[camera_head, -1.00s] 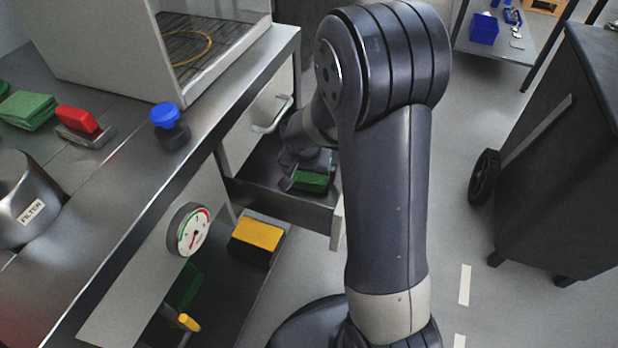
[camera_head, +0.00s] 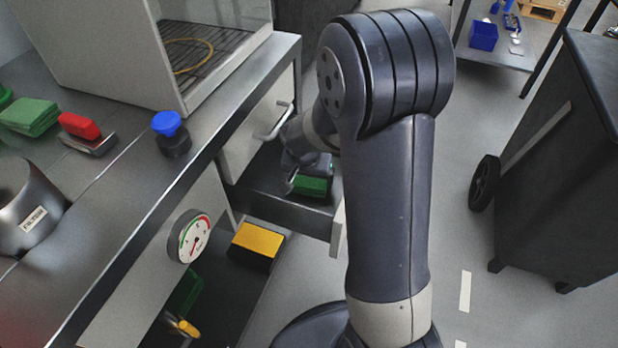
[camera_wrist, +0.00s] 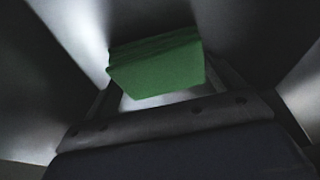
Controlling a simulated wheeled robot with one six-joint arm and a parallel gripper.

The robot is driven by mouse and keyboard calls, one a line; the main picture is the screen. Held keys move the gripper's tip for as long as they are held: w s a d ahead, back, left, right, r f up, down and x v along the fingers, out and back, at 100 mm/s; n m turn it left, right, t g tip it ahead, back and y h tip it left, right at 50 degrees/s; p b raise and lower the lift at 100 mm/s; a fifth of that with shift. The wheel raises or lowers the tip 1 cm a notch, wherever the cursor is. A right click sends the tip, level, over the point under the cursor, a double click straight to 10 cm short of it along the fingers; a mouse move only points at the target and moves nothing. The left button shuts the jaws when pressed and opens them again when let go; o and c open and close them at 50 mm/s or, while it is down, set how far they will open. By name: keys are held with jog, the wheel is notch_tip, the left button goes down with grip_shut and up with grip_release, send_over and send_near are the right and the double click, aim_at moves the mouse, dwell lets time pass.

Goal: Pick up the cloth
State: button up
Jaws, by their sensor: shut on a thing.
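A folded green cloth (camera_head: 311,187) lies in the open drawer under the worktop in the head view. In the wrist view the same green cloth (camera_wrist: 157,70) sits between the fingers, its layered edge showing at the top. My gripper (camera_head: 303,172) reaches down into the drawer and is shut on this cloth. My arm hides part of the drawer. The wrist view is dark, so I cannot tell whether the cloth touches the drawer floor.
The drawer front (camera_head: 338,230) and its walls surround my gripper. A pressure gauge (camera_head: 190,237) and a yellow-topped block (camera_head: 257,241) are nearby. Another green stack (camera_head: 30,116), a red-handled item (camera_head: 82,127) and a blue knob (camera_head: 168,123) stand on the worktop. A dark cart (camera_head: 560,160) stands right.

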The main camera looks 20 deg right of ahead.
jog(key=s, duration=0.2)
jog(key=s+a, duration=0.1)
jog(key=s, duration=0.5)
jog(key=shift+a+r, duration=0.2)
jog(key=shift+a, duration=0.05)
notch_tip(320, 180, up, 14)
jog(key=p, duration=0.4)
jog(key=shift+f, duration=0.1)
